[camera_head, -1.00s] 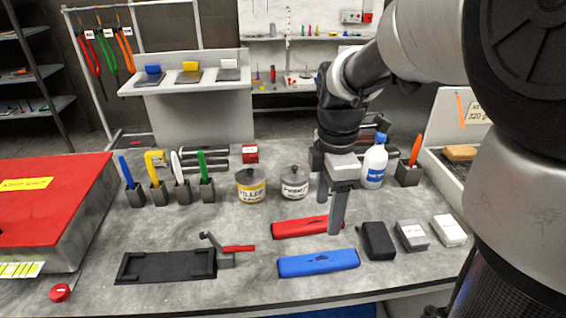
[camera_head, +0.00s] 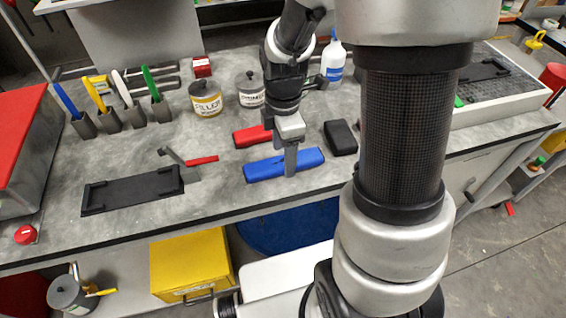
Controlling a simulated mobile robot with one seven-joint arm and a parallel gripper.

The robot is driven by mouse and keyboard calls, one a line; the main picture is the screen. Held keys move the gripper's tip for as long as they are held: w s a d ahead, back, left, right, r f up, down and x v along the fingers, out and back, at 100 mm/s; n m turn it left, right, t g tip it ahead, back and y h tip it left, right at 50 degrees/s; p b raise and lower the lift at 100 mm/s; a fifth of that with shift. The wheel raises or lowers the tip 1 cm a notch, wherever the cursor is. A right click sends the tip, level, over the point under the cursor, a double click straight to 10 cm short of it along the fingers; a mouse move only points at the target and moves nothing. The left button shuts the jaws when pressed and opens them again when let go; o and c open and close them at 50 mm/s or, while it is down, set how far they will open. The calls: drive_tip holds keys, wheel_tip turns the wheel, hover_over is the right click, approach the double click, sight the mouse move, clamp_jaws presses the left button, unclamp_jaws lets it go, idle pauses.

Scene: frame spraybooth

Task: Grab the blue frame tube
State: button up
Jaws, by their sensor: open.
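The blue frame tube (camera_head: 260,170) is a long blue bar lying flat on the grey bench top, near its front edge. My gripper (camera_head: 283,154) points down over the tube with its jaws open. The near finger is in front of the tube in the picture and hides a strip right of its middle. The far finger is mostly hidden. I cannot tell whether the fingers touch the tube or straddle it. A similar red bar (camera_head: 250,137) lies just behind the blue one.
A black block (camera_head: 340,138) lies right of the tube. A black tray (camera_head: 133,190) and a red-handled clamp (camera_head: 200,161) lie to the left. Two cans, the yellow-labelled one (camera_head: 206,105) nearer the left, and a white bottle (camera_head: 333,62) stand behind.

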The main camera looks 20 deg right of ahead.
drive_tip(key=shift+f, duration=0.65)
drive_tip(key=c, duration=1.3)
